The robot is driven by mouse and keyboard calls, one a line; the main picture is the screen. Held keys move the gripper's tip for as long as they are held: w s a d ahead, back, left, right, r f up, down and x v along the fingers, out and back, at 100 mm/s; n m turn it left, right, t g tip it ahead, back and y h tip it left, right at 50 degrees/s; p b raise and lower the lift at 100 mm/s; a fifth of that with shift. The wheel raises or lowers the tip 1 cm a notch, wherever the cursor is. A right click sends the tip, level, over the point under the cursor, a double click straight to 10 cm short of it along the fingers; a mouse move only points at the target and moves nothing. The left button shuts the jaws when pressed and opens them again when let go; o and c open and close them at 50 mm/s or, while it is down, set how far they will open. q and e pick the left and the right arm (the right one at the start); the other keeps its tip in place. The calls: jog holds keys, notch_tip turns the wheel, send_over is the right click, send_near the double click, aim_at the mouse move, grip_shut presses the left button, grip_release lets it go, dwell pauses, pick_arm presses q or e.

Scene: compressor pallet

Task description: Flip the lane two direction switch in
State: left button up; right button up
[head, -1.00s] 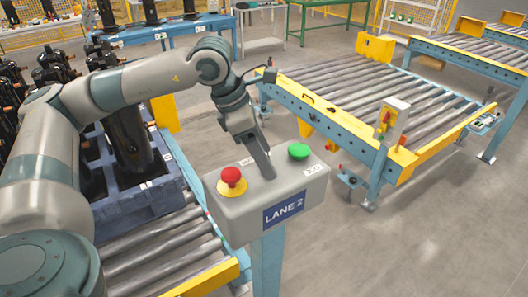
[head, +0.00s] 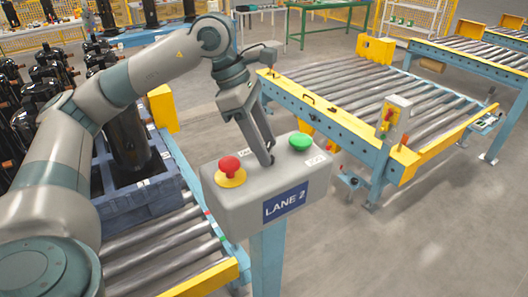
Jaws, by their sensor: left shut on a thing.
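The lane two control box (head: 228,205) is grey, stands on a blue post and carries a "LANE 2" label (head: 284,202). A red mushroom button (head: 230,165) on a yellow base sits at its left, and a green button (head: 299,141) at its right. My left gripper (head: 268,160) points down onto the top of the box between the two buttons. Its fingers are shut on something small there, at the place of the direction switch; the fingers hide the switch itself. My right gripper is not in view.
A roller conveyor (head: 350,85) with a yellow and blue frame stands behind the box to the right. A blue pallet (head: 140,190) with black compressors (head: 128,140) sits on rollers at the left. Grey floor (head: 430,230) is clear at the right front.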

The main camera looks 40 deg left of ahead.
pick_arm(q)
jog(key=shift+m, duration=0.3)
jog(key=o, duration=1.1)
jog(key=shift+r, duration=0.1)
jog(key=shift+b+v, duration=0.3)
jog(key=shift+v, duration=0.5)
jog(key=shift+b+v, duration=0.8)
jog(key=shift+v, duration=7.1)
jog(key=shift+w+a, duration=0.15)
